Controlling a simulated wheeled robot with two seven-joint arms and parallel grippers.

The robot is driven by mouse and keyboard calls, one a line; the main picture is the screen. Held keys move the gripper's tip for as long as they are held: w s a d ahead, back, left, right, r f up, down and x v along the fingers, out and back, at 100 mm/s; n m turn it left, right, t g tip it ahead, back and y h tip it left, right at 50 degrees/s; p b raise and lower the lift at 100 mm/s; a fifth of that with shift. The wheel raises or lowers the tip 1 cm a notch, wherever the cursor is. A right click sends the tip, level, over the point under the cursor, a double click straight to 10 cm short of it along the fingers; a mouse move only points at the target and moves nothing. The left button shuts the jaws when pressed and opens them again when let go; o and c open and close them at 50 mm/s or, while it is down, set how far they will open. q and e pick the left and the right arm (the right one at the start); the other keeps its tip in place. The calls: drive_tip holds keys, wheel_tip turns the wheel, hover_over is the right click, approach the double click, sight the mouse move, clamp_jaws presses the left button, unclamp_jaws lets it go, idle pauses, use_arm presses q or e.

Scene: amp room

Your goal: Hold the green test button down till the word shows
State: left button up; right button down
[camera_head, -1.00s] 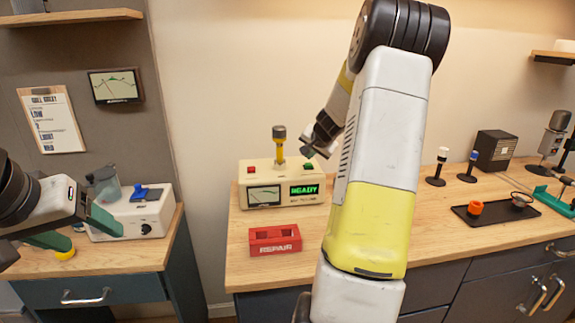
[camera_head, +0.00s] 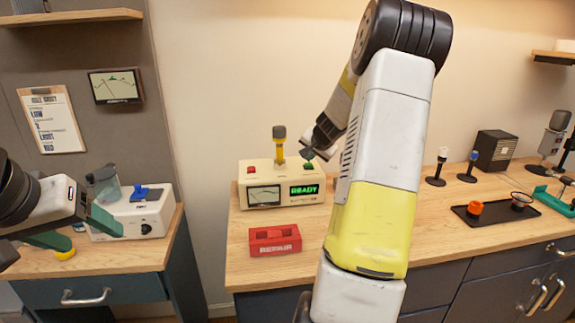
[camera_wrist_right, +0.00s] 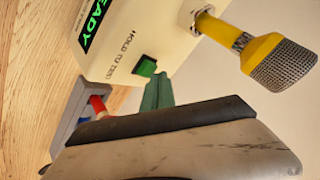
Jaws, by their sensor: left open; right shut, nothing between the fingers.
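The cream tester box (camera_head: 283,176) stands on the wooden bench. Its display (camera_head: 304,190) shows the word READY in green; part of it shows in the right wrist view (camera_wrist_right: 95,18). The green test button (camera_head: 308,166) is on the box's top right; in the right wrist view the green button (camera_wrist_right: 146,67) sits beside the print HOLD TO TEST. My right gripper (camera_head: 308,154) is shut and empty, its fingertips just above the button. I cannot tell whether they touch it. My left gripper (camera_head: 84,232) is open and empty at the left, by the left counter.
A yellow-handled microphone (camera_head: 279,145) stands upright in the box, left of the green button. A red button (camera_head: 251,169) is on the top left. A red REPAIR block (camera_head: 275,240) lies in front. A white device (camera_head: 132,215) stands on the left counter.

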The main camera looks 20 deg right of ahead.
sight(309, 165)
drive_tip(key=shift+f, duration=0.55)
idle(1.4)
drive_tip(key=shift+r, duration=0.1)
idle(1.5)
drive_tip(key=shift+r, duration=0.85)
drive_tip(key=shift+r, duration=2.55)
